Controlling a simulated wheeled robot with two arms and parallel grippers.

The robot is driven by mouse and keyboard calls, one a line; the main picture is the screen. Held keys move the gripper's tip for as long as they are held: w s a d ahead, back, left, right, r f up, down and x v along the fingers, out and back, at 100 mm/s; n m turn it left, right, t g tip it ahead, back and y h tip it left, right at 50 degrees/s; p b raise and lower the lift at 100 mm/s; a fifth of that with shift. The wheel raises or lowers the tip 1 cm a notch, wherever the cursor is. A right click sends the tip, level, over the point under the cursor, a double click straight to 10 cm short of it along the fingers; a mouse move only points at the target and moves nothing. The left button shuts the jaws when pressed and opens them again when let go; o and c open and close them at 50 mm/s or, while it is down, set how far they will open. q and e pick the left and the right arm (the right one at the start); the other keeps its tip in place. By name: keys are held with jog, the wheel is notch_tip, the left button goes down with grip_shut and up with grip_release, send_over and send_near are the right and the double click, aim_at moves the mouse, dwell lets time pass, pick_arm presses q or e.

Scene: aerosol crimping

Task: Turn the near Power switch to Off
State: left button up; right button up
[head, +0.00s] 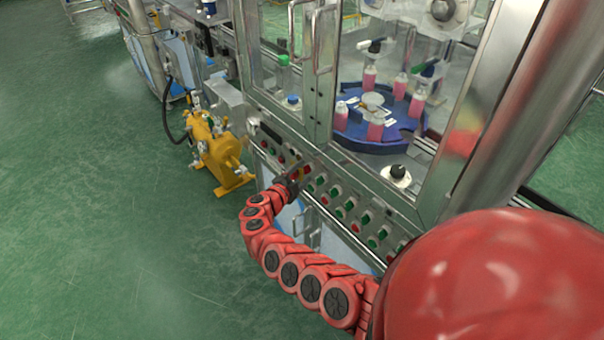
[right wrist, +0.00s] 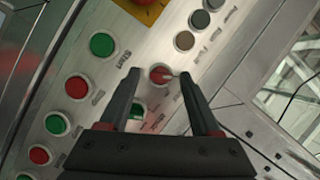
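My right gripper (head: 292,183) is at the control panel on the machine's front, at the end of my red arm. In the right wrist view the gripper (right wrist: 159,78) has its two black fingers apart, one on each side of a small red switch knob (right wrist: 158,74) with a pale pointer. A gap shows between the knob and each finger. The switch's lettering is too small to read, so I cannot tell whether it is the near Power switch or how it is set. My left gripper is not in view.
The panel (head: 330,206) carries several red and green buttons, with a yellow plate (right wrist: 150,8) near the gripper. Glass doors and a steel post stand above it. Inside, pink bottles stand on a blue turntable (head: 351,137). A yellow pump (head: 222,160) stands left on open green floor.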

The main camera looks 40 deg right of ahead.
jog(key=shift+a+r, duration=0.1)
jog(key=shift+s+a, duration=0.1)
jog(key=shift+a, duration=0.1)
jog(key=b+v, duration=0.1)
jog(key=v, duration=1.5)
jog(key=shift+s+a, duration=0.2)
jog(key=shift+a, duration=0.15)
jog(key=shift+r, duration=0.1)
